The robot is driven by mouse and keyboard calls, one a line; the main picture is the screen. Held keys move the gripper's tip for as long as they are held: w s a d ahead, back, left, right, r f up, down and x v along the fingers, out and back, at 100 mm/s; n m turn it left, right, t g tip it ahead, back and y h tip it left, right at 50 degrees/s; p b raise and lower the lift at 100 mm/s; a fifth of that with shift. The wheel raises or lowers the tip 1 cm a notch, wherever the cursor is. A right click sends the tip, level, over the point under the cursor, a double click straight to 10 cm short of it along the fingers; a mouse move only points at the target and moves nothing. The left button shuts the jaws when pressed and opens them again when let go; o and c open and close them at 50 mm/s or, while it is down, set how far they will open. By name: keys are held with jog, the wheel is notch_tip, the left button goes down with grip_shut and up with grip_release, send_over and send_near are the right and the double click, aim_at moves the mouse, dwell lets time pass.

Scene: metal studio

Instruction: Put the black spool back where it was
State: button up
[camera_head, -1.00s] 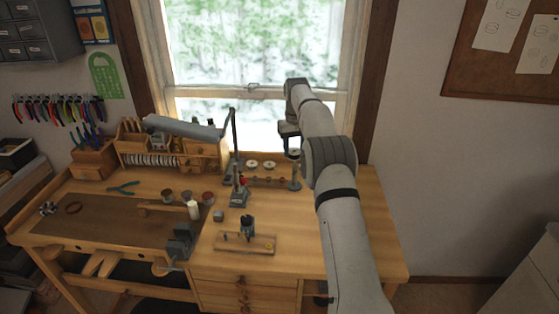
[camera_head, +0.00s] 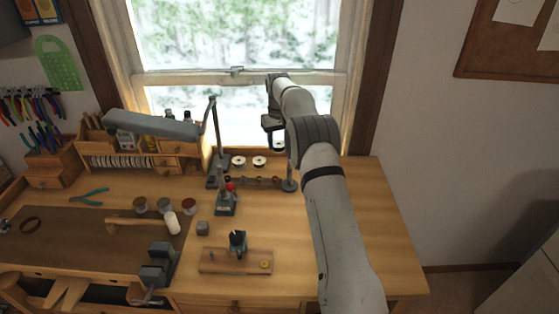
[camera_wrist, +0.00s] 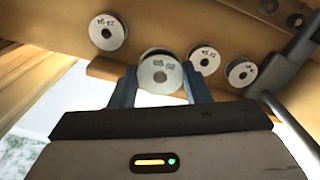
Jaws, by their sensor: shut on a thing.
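My gripper (camera_wrist: 160,88) is shut on a spool (camera_wrist: 160,72) in the wrist view, a finger on each side of it. Its round face is light grey with a small dark label; from this angle I cannot make out a black body. In the head view my gripper (camera_head: 276,138) hangs over the back of the bench, in front of the window. A pale disc (camera_head: 279,147) shows just below it, most likely the held spool. My arm hides part of the bench behind it.
Other labelled spools show in the wrist view: one at left (camera_wrist: 107,32) and two at right (camera_wrist: 204,58) (camera_wrist: 241,71). Two pale spools (camera_head: 238,161) (camera_head: 259,161) sit at the bench back, left of my gripper. A lamp post (camera_head: 214,140) stands further left. The right bench top is clear.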

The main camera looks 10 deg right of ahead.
aim_at(279, 165)
jog(key=shift+d+f+p, duration=0.1)
jog(key=shift+f+p, duration=0.8)
jog(key=shift+f, duration=2.7)
jog(key=shift+f, duration=0.15)
jog(key=o, duration=1.1)
